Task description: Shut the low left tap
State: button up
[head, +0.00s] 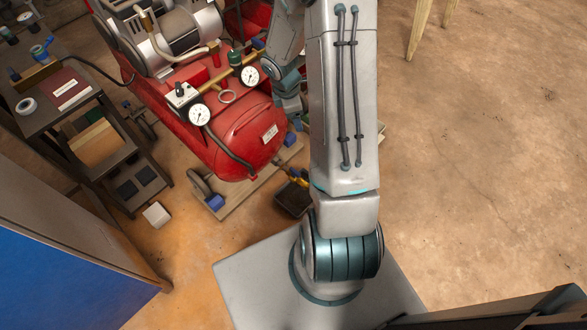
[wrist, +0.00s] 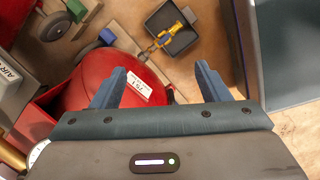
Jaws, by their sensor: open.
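In the head view the yellow tap (head: 299,181) shows small by the tank's lower end, beside my arm. I cannot tell from its handle whether it is open or shut. My gripper (wrist: 160,70) is open and empty, its two blue fingers apart in front of the red tank. The tap appears beyond the fingertips.
The red compressor (head: 228,128) stands on a wheeled wooden base with gauges and hoses on top. A dark shelf cart (head: 98,135) stands at left, and a blue panel (head: 55,265) at lower left. Open floor (head: 480,150) lies to the right.

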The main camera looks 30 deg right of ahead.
notch_tip(320, 180, down, 13)
jog(key=w+d+n+y+b, duration=0.1)
jog(key=n+b, duration=0.1)
jog(key=n, duration=0.2)
jog(key=n+y+b, duration=0.1)
jog(key=n, duration=0.2)
send_over(295, 171)
notch_tip(295, 171, down, 9)
notch_tip(295, 171, down, 13)
jog(key=b, duration=0.5)
jog(key=shift+f, duration=0.15)
jog(key=shift+s, duration=0.1)
jog(key=c, duration=1)
